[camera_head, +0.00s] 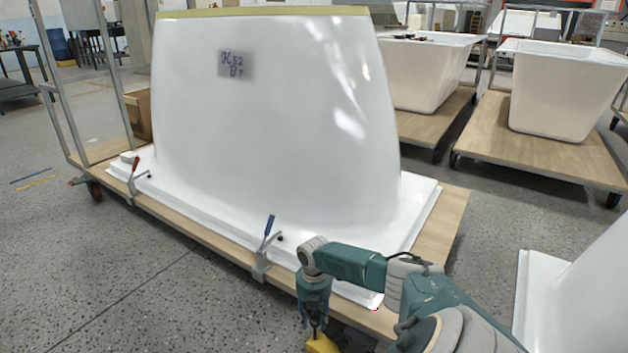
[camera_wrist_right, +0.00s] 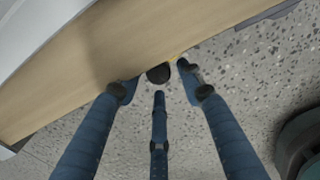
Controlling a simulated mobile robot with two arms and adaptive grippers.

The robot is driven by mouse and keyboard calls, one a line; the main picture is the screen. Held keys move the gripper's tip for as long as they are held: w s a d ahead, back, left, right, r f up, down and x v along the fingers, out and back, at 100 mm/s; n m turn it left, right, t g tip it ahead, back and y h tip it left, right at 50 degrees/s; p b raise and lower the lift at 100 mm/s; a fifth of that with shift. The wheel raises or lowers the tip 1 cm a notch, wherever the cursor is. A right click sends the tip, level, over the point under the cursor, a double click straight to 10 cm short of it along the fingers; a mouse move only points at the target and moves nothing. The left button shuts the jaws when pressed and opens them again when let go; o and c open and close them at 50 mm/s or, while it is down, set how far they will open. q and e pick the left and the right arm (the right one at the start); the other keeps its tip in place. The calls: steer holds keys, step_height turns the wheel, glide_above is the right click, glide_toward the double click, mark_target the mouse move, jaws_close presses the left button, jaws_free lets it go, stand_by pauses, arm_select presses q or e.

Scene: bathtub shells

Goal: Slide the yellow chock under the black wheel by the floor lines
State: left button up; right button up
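The yellow chock (camera_head: 322,344) shows at the bottom edge of the head view, partly cut off. My right gripper (camera_head: 316,327) points down directly above it, and its fingertips overlap the chock in the picture. In the right wrist view the fingers (camera_wrist_right: 158,80) stand apart, with a dark round tip between them and only a yellow sliver near the right finger. I cannot tell whether they grip the chock. The black wheel (camera_head: 94,190), with some red, is under the cart's far left end, near the blue and yellow floor lines (camera_head: 35,178). My left gripper is not in view.
The wooden cart (camera_head: 210,238) carries a large white tub shell (camera_head: 275,120) and has clamps (camera_head: 267,240) along its near edge. Its deck edge is close beside my right gripper. The grey floor (camera_head: 120,290) at left is clear. More tub carts (camera_head: 540,140) stand behind at right.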

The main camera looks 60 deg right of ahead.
step_height(320, 180, up, 11)
steer(key=shift+r, duration=0.2)
stand_by(0.5)
